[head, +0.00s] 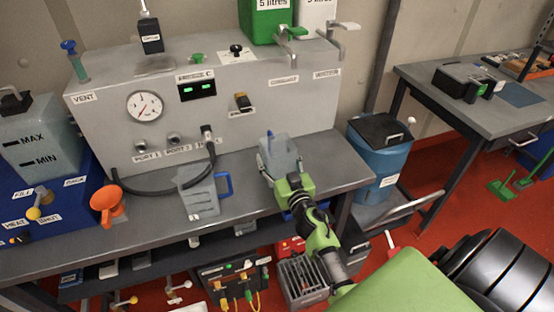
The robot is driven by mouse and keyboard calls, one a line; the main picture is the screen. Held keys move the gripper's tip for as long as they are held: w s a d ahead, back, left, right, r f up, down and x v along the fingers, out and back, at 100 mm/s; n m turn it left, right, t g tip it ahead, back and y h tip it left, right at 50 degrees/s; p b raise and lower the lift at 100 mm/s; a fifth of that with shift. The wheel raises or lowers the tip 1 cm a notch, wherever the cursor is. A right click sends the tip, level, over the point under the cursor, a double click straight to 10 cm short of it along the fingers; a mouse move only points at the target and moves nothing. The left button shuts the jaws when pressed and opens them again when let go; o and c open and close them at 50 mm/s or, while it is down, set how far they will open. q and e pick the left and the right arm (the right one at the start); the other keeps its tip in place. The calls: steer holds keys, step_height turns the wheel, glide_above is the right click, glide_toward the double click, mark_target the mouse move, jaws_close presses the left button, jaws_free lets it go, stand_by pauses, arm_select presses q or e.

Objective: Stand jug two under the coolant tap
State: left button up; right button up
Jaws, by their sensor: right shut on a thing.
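My right gripper (281,174) is shut on a translucent grey jug (281,150) with a blue part showing at its top. The jug is over the front part of the bench, in front of the panel and below the "COOLANT" label in the picture. I cannot tell if its base touches the bench. A second grey jug (199,192) with a blue handle stands upright to the left. Neither jug's number is readable. My left gripper is out of view.
A black hose (150,191) runs behind the second jug to the panel. An orange funnel (107,203) is farther left. A grey-levered tap (343,27) is right of the coolant tap. A blue bin (378,160) stands beyond the bench's right end.

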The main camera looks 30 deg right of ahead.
mark_target(273, 142)
steer(key=shift+r+p, duration=0.3)
steer(key=shift+r, duration=0.25)
step_height(273, 142, up, 2)
steer(key=shift+r+p, duration=0.25)
steer(key=shift+p, duration=0.35)
steer(key=s+r, duration=0.9)
steer(key=s, duration=0.5)
steer(key=s+a+n+y+b, duration=0.1)
steer(key=a+y, duration=0.1)
steer(key=a, duration=0.7)
steer(key=s+a+n+y+b, duration=0.1)
steer(key=a+y, duration=0.1)
steer(key=a, duration=0.8)
steer(key=shift+s+r+n+t, duration=0.3)
steer(key=shift+n, duration=0.1)
steer(key=shift+d, duration=0.1)
